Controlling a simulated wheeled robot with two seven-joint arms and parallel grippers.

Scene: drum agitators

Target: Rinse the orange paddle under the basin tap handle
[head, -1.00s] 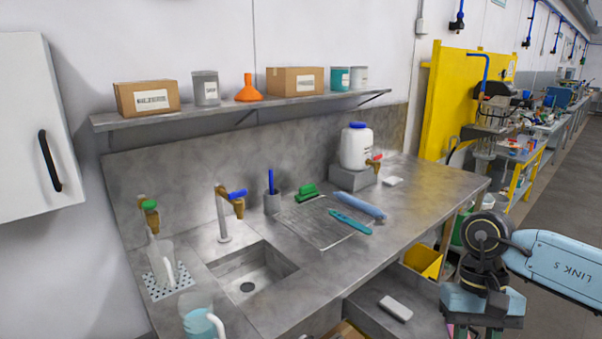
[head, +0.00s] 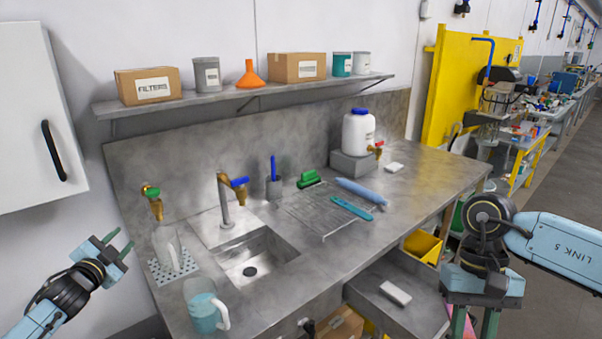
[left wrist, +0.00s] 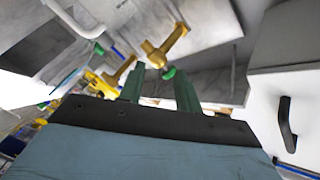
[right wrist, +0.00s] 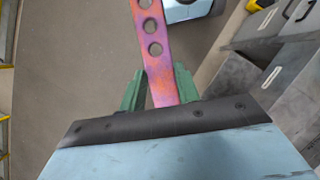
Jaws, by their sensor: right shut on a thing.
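The paddle (right wrist: 161,78), a flat bar with round holes and mottled orange, pink and purple colouring, is held between the fingers of my right gripper (right wrist: 158,85). Its far end runs out of the right wrist view. In the head view the right gripper (head: 473,325) is low at the right, away from the basin, its tips cut off. The basin tap (head: 226,200) has a blue handle (head: 239,183) and stands behind the sunken basin (head: 278,248). My left gripper (head: 118,244) is open and empty, left of the counter and apart from the taps.
A green-handled tap (head: 154,200) stands over a clear jug (head: 166,245) at the counter's left. A jug of blue liquid (head: 204,310) stands at the front edge. A drain tray (head: 310,215) holds blue tools. A shelf (head: 230,98) runs above; a white cabinet (head: 30,120) hangs left.

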